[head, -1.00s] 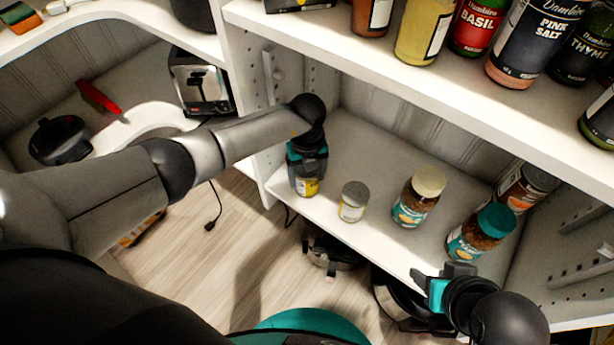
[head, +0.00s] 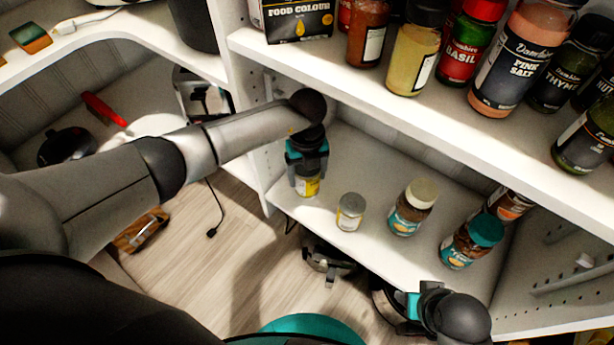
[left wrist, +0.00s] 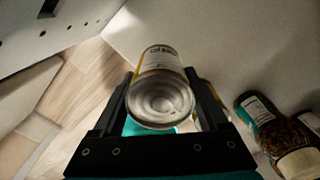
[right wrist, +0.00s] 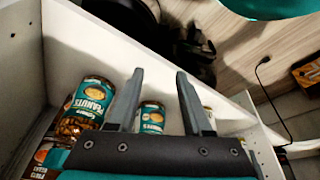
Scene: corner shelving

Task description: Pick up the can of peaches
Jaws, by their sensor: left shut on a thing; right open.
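My left gripper (head: 307,160) is shut on a small can with a yellow and white label (head: 307,187), at the left end of the lower shelf. In the left wrist view the can (left wrist: 160,95) sits between the two fingers, its round metal end facing the camera. Its print is too small to read, so I cannot tell whether it says peaches. A second small can with a grey lid (head: 350,212) stands on the shelf to its right. My right gripper (head: 412,304) is open and empty at the shelf's front edge; its spread fingers show in the right wrist view (right wrist: 160,74).
A jar with a cream lid (head: 412,208), a peanut jar with a teal lid (head: 471,244) and another jar (head: 508,204) stand right on the lower shelf (head: 375,163). The upper shelf (head: 400,107) holds spice jars close above. The shelf's left side panel is close to my left gripper.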

